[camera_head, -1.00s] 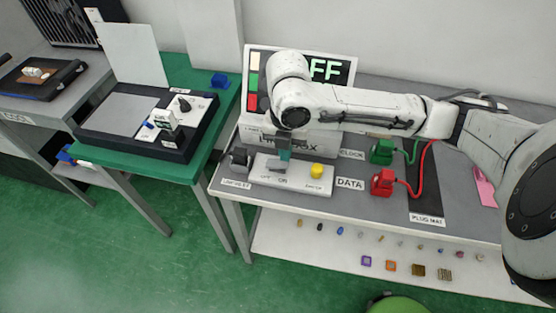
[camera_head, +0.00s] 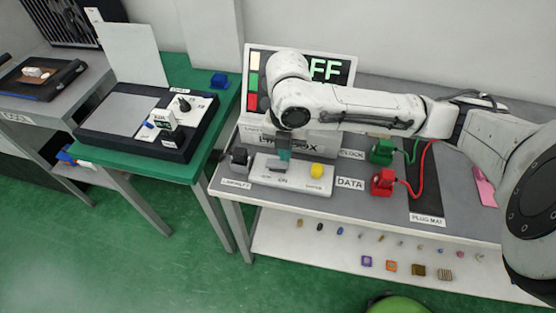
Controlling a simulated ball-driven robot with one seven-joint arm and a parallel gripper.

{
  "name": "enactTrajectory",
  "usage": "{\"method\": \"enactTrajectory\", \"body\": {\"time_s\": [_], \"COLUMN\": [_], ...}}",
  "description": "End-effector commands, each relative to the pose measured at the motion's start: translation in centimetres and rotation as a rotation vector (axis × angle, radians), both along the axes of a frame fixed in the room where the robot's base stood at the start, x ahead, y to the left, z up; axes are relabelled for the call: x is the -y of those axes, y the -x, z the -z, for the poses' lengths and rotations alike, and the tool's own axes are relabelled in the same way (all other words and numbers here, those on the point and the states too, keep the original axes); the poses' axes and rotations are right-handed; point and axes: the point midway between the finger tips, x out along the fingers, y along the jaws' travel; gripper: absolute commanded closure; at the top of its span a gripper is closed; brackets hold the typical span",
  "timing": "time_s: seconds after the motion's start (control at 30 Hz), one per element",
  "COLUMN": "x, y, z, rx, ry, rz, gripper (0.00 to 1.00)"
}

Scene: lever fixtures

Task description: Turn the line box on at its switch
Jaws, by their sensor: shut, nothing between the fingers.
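The line box (camera_head: 350,52) stands at the back of the grey table, partly hidden by my arm. Its display shows green letters ending in "FF". In front of it is a white switch panel (camera_head: 300,183) with "ON" and another label on its left part and a yellow button (camera_head: 317,170) on its right. My gripper (camera_head: 283,166) points down at the left part of the panel, over the switch. It looks shut and holds nothing. The switch lever is mostly hidden behind the fingers, and I cannot tell whether they touch it.
A black knob (camera_head: 239,156) sits left of the panel. Green (camera_head: 382,151) and red (camera_head: 382,182) plugs with cables stand to the right, by the dark plug mat (camera_head: 424,205). A lower shelf holds several small parts. A green table (camera_head: 150,166) with a black device stands left.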

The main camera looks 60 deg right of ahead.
Motion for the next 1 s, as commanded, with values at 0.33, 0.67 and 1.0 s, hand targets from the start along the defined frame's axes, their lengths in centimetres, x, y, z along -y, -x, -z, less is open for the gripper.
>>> {"method": "enactTrajectory", "body": {"time_s": [0.33,0.67,1.0], "x": [0.0,0.0,0.0], "y": [0.0,0.0,0.0], "z": [0.6,1.0,1.5], "rx": [0.0,0.0,0.0], "ry": [0.0,0.0,0.0], "rz": [0.0,0.0,0.0], "gripper": [1.0,1.0,1.0]}}
